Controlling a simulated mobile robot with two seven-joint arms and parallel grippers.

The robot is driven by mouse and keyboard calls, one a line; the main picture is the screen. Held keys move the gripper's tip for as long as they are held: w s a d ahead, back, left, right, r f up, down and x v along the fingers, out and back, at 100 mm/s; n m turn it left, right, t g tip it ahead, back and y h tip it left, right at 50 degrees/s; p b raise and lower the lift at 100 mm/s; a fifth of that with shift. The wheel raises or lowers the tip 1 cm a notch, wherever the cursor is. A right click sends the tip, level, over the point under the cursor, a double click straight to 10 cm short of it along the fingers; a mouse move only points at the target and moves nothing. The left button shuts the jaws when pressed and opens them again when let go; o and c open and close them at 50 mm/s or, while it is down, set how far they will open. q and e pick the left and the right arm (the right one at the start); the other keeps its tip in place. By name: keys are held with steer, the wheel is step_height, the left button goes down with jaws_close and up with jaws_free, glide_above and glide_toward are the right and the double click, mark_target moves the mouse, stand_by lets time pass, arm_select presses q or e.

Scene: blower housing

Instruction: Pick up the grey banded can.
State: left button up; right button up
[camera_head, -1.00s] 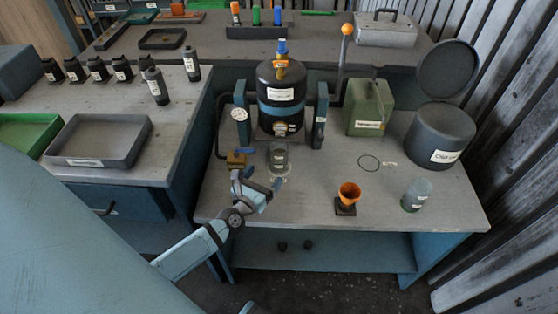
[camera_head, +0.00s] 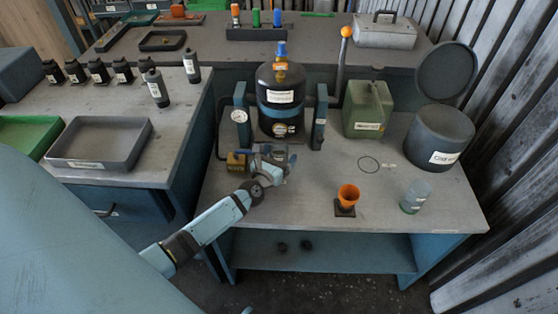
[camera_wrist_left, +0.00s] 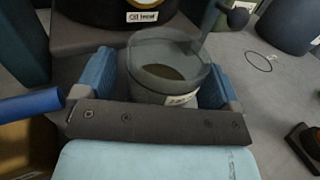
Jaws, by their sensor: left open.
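A grey can (camera_wrist_left: 165,75) with a white label and a see-through upper part stands upright in the left wrist view. I cannot make out a clear band on it. My left gripper (camera_head: 276,160) is open, with one blue finger on each side of the can. I cannot tell whether either finger touches it. In the head view the gripper mostly hides the can, just in front of the black tank (camera_head: 281,100) with a blue band. My right gripper is not in view.
A brass block (camera_head: 236,162) stands close left of the gripper. The bench front is mostly clear.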

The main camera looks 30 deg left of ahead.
arm_select(q)
steer(key=shift+c, duration=0.5)
steer(key=c, duration=1)
